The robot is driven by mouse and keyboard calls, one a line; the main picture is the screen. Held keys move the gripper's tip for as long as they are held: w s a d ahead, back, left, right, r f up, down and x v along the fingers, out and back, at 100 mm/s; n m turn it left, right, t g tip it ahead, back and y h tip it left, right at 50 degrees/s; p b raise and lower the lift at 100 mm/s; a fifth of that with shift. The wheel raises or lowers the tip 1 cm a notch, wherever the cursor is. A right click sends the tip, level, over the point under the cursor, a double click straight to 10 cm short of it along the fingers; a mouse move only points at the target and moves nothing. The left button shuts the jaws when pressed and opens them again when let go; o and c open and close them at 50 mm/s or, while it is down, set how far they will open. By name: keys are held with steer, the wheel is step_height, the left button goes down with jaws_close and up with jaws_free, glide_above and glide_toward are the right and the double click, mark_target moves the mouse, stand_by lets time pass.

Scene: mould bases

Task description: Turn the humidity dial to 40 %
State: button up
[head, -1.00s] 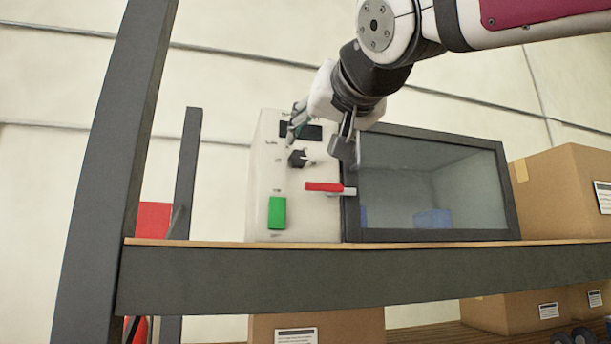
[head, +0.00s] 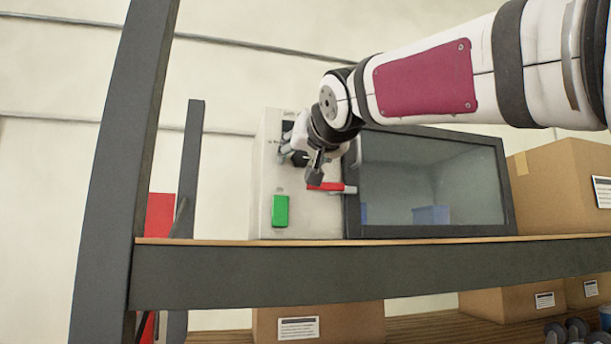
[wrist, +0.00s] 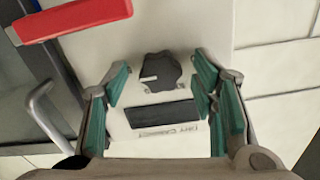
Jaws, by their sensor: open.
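The dark humidity dial (wrist: 160,72) with a pale pointer mark sits on the white panel (wrist: 195,30) of the dry cabinet, above a dark display (wrist: 162,114) in the wrist view. Its pointer mark is toward the left there. My gripper (wrist: 162,70) is open, with one green-padded finger on each side of the dial and gaps between. I see no finger touching it. In the head view my gripper (head: 300,164) is in front of the panel and mostly hides the dial. The scale markings are not readable.
A red lever handle (head: 326,187) juts from the panel beside the glass door (head: 425,180), close under my gripper. A green block (head: 280,211) is on the panel lower left. The cabinet stands on a shelf (head: 400,264) with a dark post (head: 125,150) at left and a box (head: 555,190) at right.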

steer(key=c, duration=1.2)
steer(key=shift+n, duration=0.4)
steer(key=n, duration=0.5)
steer(key=shift+n+b, duration=0.3)
steer(key=shift+b, duration=0.1)
steer(key=n, duration=0.5)
steer(key=shift+s+a, duration=0.1)
steer(key=shift+n, duration=0.3)
steer(key=o, duration=1.2)
